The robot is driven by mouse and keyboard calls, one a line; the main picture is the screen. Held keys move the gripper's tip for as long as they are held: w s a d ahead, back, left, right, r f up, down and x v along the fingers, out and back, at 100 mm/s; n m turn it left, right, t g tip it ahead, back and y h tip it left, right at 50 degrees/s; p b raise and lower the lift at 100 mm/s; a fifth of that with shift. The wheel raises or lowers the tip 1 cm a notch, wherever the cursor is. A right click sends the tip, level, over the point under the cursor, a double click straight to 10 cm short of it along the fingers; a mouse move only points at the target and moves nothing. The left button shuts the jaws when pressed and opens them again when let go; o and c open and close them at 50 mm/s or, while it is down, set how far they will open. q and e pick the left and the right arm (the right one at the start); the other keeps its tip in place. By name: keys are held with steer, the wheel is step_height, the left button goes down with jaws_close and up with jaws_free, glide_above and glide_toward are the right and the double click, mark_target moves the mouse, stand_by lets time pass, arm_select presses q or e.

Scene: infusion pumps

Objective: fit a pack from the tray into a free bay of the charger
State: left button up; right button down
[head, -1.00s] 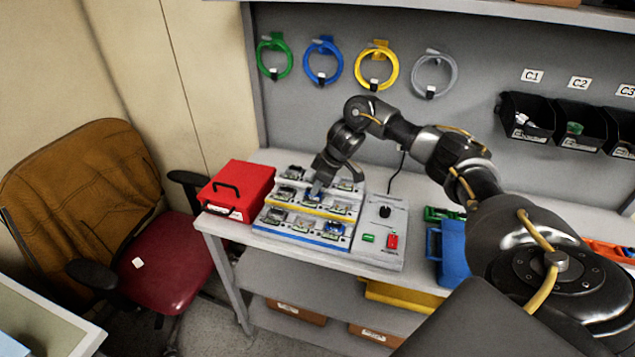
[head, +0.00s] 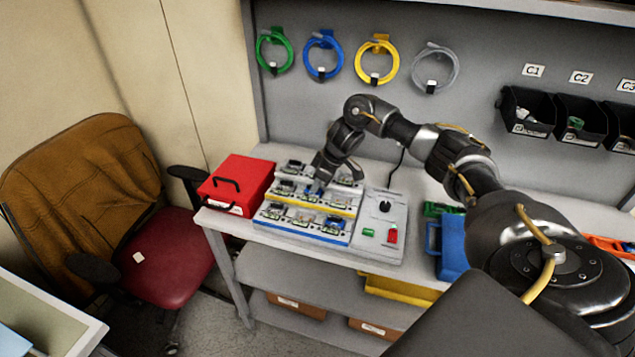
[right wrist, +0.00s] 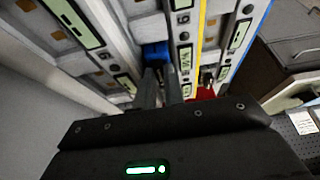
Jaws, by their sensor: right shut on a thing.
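The charger is a stepped white rack with several bays in rows, with a yellow strip and a blue front strip (head: 300,233), on the bench. My right gripper (head: 318,185) reaches down over its middle rows from behind. In the right wrist view its fingers (right wrist: 160,85) are shut on a blue pack (right wrist: 155,52), which sits at a bay between labelled units. Whether the pack is fully seated I cannot tell; the fingers hide part of it. Several bays around it hold units. I cannot clearly make out the tray. My left gripper is not in view.
A red case (head: 238,185) stands close left of the charger. A grey panel (head: 385,245) with a black knob and green and red buttons adjoins its right side. A blue container (head: 447,248) stands farther right. Coiled cables hang on the back wall. A chair (head: 165,260) is at left.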

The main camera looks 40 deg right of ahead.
steer(key=c, duration=1.4)
jaws_free()
steer(key=shift+r, duration=0.1)
steer(key=shift+d+r, duration=0.1)
steer(key=shift+r, duration=0.1)
steer(key=v, duration=1)
steer(key=shift+s, duration=0.2)
